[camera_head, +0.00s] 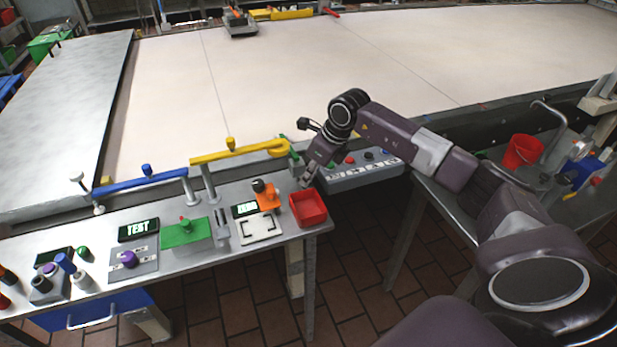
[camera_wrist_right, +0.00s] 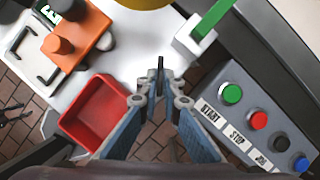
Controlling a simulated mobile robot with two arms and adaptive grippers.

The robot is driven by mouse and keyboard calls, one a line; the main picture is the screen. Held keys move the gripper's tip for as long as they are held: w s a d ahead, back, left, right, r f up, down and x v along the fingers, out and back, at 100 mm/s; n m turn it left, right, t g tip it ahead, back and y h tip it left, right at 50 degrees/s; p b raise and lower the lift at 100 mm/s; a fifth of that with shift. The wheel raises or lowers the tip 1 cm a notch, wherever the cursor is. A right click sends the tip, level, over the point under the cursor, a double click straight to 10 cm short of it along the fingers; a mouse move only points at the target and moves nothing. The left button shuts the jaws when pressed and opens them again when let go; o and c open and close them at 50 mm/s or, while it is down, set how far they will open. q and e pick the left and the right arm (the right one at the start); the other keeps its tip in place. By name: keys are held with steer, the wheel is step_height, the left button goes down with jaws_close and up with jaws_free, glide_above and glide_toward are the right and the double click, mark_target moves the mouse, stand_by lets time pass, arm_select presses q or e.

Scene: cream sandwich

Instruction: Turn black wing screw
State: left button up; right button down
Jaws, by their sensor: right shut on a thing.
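The thin dark piece between my right fingertips in the right wrist view looks like the black wing screw (camera_wrist_right: 160,63). My right gripper (camera_wrist_right: 161,80) is shut on it, with the fingertips close on both sides. In the head view my right gripper (camera_head: 307,181) is low at the table's right end, just behind the red bin. The screw cannot be made out there, hidden by the gripper. My left gripper is not in view.
The red bin (camera_head: 308,208) and an orange device (camera_head: 266,196) stand beside my right gripper. A grey button panel (camera_head: 362,174) lies to its right. A green lever (camera_wrist_right: 213,18) stands close by. A yellow bar (camera_head: 233,152) runs along the table's back edge.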

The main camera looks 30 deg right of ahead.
steer(key=m, duration=0.1)
steer(key=m+h+b, duration=0.1)
steer(key=m, duration=0.1)
steer(key=shift+a+m+t, duration=0.2)
steer(key=shift+m+t, duration=0.1)
steer(key=shift+a+m+h+b, duration=0.15)
steer(key=shift+m+h+b, duration=0.85)
steer(key=shift+m, duration=0.9)
steer(key=shift+r+m, duration=0.1)
steer(key=shift+m, duration=0.2)
steer(key=c, duration=2.1)
jaws_free()
steer(key=v, duration=1.2)
steer(key=shift+w, duration=0.1)
